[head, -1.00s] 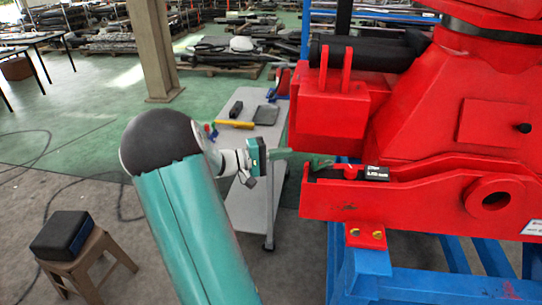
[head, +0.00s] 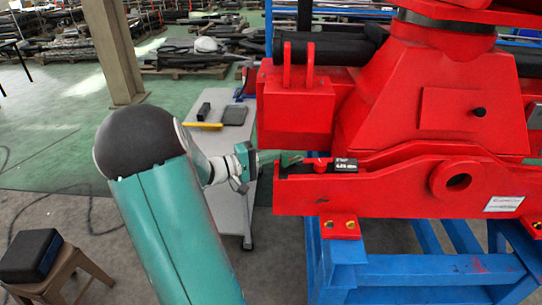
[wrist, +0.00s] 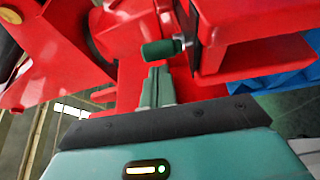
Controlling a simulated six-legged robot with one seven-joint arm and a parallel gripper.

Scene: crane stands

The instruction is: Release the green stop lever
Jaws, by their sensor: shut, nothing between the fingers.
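The green stop lever (head: 290,159) sits at the left end of the lower red crane arm, beside a red knob (head: 320,166). In the wrist view its dark green handle (wrist: 161,50) sticks out to the left from a metal stem beside a black-edged red plate. My gripper (head: 268,160) is at the left of the lever. In the wrist view my gripper (wrist: 157,72) is shut and empty, its fingertips just below the handle. I cannot tell whether they touch it. The lever's base is partly hidden.
The red crane body (head: 400,110) stands on a blue frame (head: 400,270) at the right. A grey table (head: 232,135) with small items is behind my gripper. A stool (head: 55,275) with a black box (head: 30,255) is at the lower left. Green floor is open at the left.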

